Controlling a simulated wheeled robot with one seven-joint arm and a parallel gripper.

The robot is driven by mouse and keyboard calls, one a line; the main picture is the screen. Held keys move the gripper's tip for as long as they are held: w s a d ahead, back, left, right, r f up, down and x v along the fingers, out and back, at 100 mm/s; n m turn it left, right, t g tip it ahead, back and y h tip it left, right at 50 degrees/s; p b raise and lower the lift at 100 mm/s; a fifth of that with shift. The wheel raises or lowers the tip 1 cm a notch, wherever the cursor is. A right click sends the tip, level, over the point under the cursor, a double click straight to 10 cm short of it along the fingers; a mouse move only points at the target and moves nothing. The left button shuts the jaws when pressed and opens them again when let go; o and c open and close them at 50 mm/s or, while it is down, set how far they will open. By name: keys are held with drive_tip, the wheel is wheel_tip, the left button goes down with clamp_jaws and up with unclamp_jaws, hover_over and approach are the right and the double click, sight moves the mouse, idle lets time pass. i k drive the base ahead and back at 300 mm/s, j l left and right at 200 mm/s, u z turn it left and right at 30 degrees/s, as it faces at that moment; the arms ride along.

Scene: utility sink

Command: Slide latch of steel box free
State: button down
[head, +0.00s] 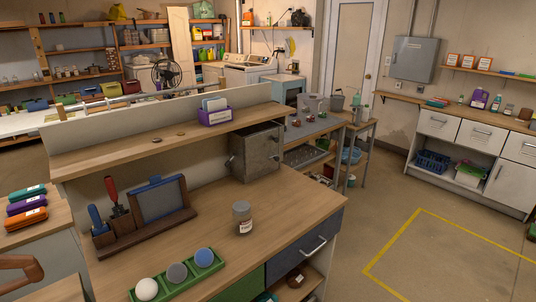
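A grey steel box (256,153) stands on the wooden workbench, under the right end of the raised shelf. Small dark fittings show on its left and right faces. One fitting at the left edge may be the latch (230,162), but it is too small to tell its position. The box looks closed. A second grey metal box (414,59) hangs on the far wall at the right, with a small fitting on its front.
On the workbench (185,239) are a jar (242,218), a green tray (198,280) of balls and a wooden tool rack (146,228). A purple holder (216,116) sits on the shelf above. Open floor with a yellow outline (419,210) lies to the right.

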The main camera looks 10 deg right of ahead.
sight(276, 157)
drive_tip(key=i+l+u, duration=0.25)
drive_tip(key=l+u, duration=0.2)
drive_tip(key=l, duration=0.5)
drive_tip(key=i+l+u, duration=0.15)
drive_tip(key=l+u, duration=0.3)
drive_tip(key=l, duration=0.5)
drive_tip(key=l+u, duration=0.45)
drive_tip(key=l, duration=0.5)
drive_tip(key=i+l+u, duration=0.1)
drive_tip(key=l+u, duration=0.25)
drive_tip(key=l, duration=0.25)
drive_tip(key=l+u, duration=0.35)
drive_tip(key=l, duration=0.25)
drive_tip(key=k+l+u, duration=0.1)
drive_tip(key=l+u, duration=0.25)
drive_tip(key=l, duration=0.25)
drive_tip(key=i+l+u, duration=0.15)
drive_tip(key=l, duration=0.2)
drive_tip(key=k, duration=0.05)
